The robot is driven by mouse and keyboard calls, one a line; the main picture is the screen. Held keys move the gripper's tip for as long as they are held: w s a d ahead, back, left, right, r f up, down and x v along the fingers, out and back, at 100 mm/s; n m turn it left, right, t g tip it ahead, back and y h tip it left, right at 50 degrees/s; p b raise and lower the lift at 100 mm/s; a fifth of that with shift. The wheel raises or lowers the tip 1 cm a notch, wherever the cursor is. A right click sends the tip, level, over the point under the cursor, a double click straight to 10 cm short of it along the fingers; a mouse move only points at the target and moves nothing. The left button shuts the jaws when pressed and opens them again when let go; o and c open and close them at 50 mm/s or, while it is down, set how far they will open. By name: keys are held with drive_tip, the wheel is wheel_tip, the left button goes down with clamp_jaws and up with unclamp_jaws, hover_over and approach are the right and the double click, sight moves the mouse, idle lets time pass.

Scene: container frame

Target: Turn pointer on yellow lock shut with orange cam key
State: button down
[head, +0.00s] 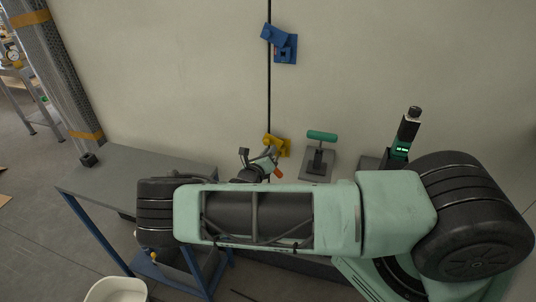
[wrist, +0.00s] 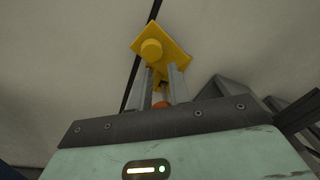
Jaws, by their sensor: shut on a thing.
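The yellow lock (head: 284,147) is on the pale wall by the dark vertical seam. In the wrist view its yellow plate (wrist: 176,44) with a round boss shows just beyond my fingertips. My gripper (head: 270,155) is in front of the lock, partly hidden by my arm. The wrist view shows its two grey fingers (wrist: 160,84) shut on the orange cam key (wrist: 161,105), whose orange part sits low between them. A bit of orange also shows in the head view (head: 279,173). The fingers hide the key's tip, so I cannot tell whether it sits in the lock. I cannot make out the pointer.
A blue lock (head: 285,48) is higher on the same seam. A green-handled tool (head: 321,136) stands on a grey plate to the right, and a dark device with a green display (head: 402,150) beyond it. A grey table (head: 130,172) is at left, a white bin (head: 115,290) below.

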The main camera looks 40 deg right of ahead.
drive_tip(key=shift+w+d, duration=0.4)
drive_tip(key=shift+d, duration=0.15)
idle(1.3)
wheel_tip(320, 180, down, 7)
drive_tip(key=n+t+b, duration=0.2)
drive_tip(key=n+b, duration=0.6)
drive_tip(key=n, duration=1.3)
drive_tip(key=shift+w+a+b, duration=0.15)
drive_tip(key=shift+w+b, duration=0.05)
drive_tip(key=shift+b, duration=0.15)
drive_tip(key=shift+r, duration=0.1)
drive_tip(key=v, duration=0.7)
drive_tip(key=shift+r+p, duration=0.25)
drive_tip(key=shift+p, duration=0.2)
drive_tip(key=shift+s, duration=0.1)
idle(1.5)
